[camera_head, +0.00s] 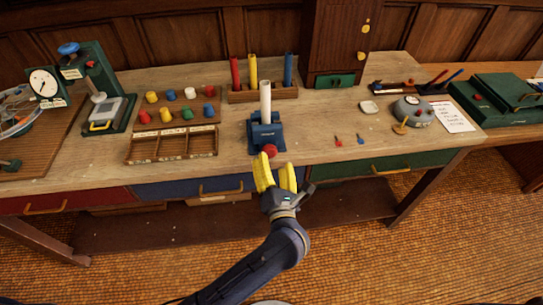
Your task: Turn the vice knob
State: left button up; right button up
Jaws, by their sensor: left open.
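The blue vice (257,136) stands upright near the front edge of the bench. A pale cylinder (265,95) rises from its top. The red vice knob (270,150) is on the vice's front side, facing me. My left gripper (276,165), with yellow fingers, is open just in front of and below the knob in the picture. The left fingertip overlaps the knob's lower edge; I cannot tell whether they touch. My right gripper is not in view.
A wooden tray (172,147) and coloured pegs lie left of the vice. A rack (263,94) with coloured tubes stands behind it. Bench space beside the vice is clear.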

pick_arm(q)
jog(key=shift+s+d+r, duration=0.1)
jog(key=shift+s+d, duration=0.05)
jog(key=shift+s, duration=0.95)
